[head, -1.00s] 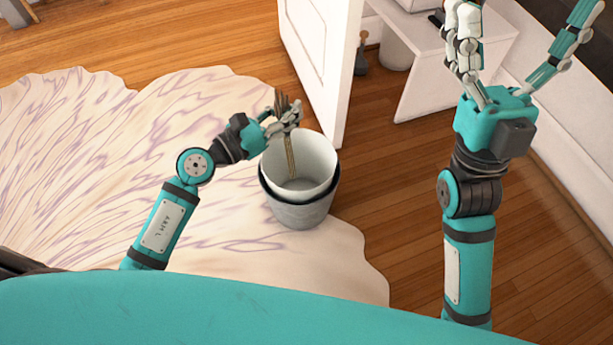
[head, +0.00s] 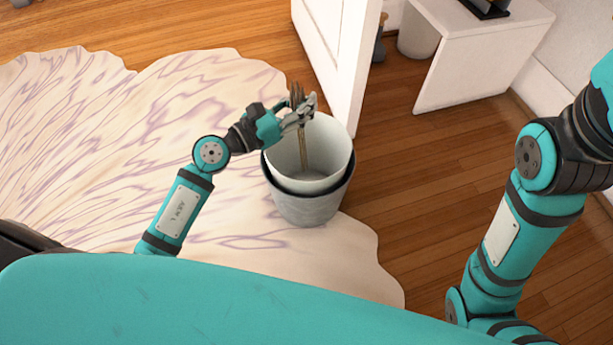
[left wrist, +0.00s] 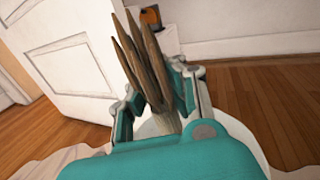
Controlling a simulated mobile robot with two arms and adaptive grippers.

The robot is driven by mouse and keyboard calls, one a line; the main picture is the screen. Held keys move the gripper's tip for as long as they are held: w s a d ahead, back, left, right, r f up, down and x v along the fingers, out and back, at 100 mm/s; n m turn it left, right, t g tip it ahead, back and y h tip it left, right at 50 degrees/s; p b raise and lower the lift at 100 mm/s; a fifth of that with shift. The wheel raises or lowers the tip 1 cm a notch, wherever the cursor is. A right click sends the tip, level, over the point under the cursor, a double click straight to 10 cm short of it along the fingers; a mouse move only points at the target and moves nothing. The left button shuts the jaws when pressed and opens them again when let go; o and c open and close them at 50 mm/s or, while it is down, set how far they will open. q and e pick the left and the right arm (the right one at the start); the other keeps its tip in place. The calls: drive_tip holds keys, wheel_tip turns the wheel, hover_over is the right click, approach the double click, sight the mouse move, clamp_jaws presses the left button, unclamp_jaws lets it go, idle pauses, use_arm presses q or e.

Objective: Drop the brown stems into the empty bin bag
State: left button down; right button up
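The brown stems (head: 303,150) are a thin upright bundle in my left gripper (head: 304,108). Their pointed brown tops (left wrist: 146,58) rise between the fingers in the left wrist view. My left gripper is shut around the bundle, over the bin's mouth, and the lower stems hang down inside. The bin has a white liner, the bin bag (head: 335,145), inside a grey outer bin (head: 310,208). Apart from the stems, I see nothing inside the liner. My right gripper is outside the head view; only its arm shows at the right.
A pale, purple-veined rug (head: 110,140) lies under the bin on the wooden floor (head: 410,190). A white door (head: 341,65) stands close behind the bin. A white desk (head: 480,45) is at the back right, with a white bin (head: 417,35) beside it.

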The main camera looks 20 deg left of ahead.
use_arm(q)
drive_tip(key=shift+f, duration=0.2)
drive_tip(key=c, duration=2)
unclamp_jaws()
drive_tip(key=o, duration=0.7)
drive_tip(key=shift+c, duration=0.2)
drive_tip(key=v, duration=1.2)
